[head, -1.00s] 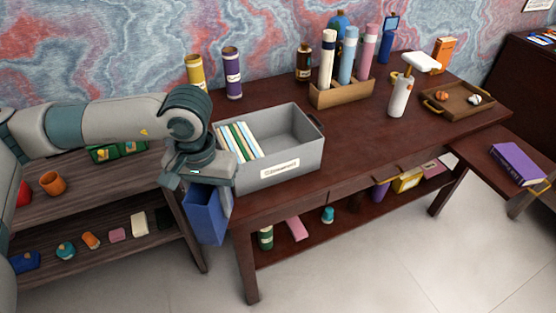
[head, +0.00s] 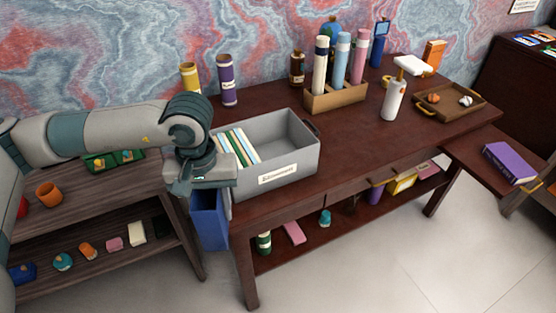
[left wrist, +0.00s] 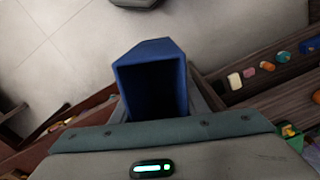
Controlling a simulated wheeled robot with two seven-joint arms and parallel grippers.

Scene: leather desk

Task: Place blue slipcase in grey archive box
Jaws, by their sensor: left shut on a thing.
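The blue slipcase (head: 209,222) hangs below my left gripper (head: 205,192), in front of the desk's left end and outside the box. My left gripper is shut on it; the fingers are mostly hidden in the head view. In the left wrist view the slipcase (left wrist: 152,88) shows its dark open side, with a gripper finger (left wrist: 203,98) beside it. The grey archive box (head: 296,160) stands on the desk just right of the gripper. Several upright thin volumes (head: 237,147) fill its left part, and its right part is empty. My right gripper is not in view.
A wooden holder with tall tubes (head: 336,99) stands behind the box. A white spray bottle (head: 393,100) and a wooden tray (head: 450,112) are farther right. A low shelf (head: 90,215) with small objects is at left. The desk's front strip (head: 340,165) is clear.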

